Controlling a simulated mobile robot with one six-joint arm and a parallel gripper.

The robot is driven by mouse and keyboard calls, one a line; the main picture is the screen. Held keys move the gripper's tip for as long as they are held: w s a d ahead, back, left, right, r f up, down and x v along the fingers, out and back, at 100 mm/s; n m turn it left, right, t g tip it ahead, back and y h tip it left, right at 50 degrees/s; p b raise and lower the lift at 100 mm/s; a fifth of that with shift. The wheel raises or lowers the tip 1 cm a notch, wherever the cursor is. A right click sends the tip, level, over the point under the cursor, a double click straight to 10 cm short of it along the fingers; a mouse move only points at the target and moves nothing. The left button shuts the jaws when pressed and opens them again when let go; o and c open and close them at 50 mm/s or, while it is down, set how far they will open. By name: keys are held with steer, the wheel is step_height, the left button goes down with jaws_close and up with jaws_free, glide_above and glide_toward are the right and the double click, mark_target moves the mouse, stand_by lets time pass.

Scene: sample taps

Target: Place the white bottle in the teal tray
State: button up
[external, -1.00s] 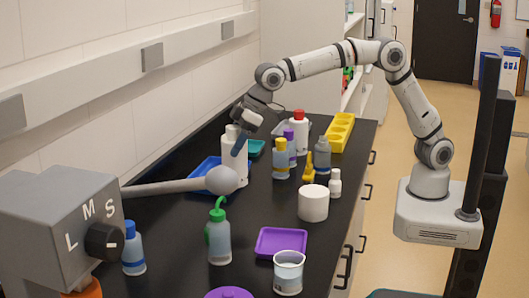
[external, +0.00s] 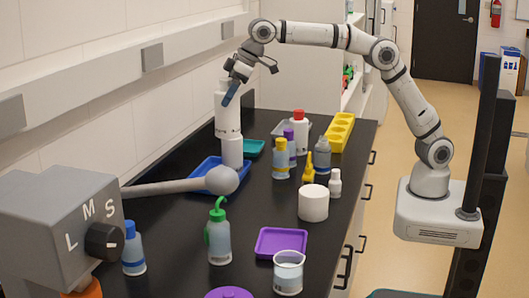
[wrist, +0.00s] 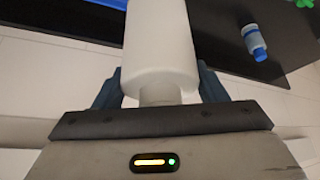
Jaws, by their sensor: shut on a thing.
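In the external view my gripper (external: 231,88) is raised above the far left part of the black bench. It is shut on the white bottle (external: 228,116), which hangs roughly upright below it. In the wrist view the fingers (wrist: 158,92) hold the bottle's neck, and its white body (wrist: 159,45) extends away from them. The teal tray (external: 254,149) lies flat on the bench, right of the held bottle and partly hidden behind a white cylinder.
That white cylinder (external: 232,152) stands below the held bottle by the blue tray (external: 205,174); whether they touch is unclear. Several bottles, including a red-capped one (external: 299,134), stand right of the teal tray. A grey rounded arm (external: 180,187) crosses the front left.

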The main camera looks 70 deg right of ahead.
steer(key=w+d+m+h+p, duration=0.1)
steer(key=w+d+m+h, duration=0.3)
steer(key=d, duration=1.6)
steer(key=w+d+m+y+p, duration=0.15)
steer(key=w+d, duration=0.35)
steer(key=d, duration=1.6)
step_height(320, 180, down, 21)
steer(key=shift+w+t, duration=0.2)
steer(key=shift+t, duration=0.2)
steer(key=o, duration=1.6)
steer(key=shift+f+h, duration=0.15)
steer(key=shift+h, duration=0.1)
steer(key=shift+o, duration=0.2)
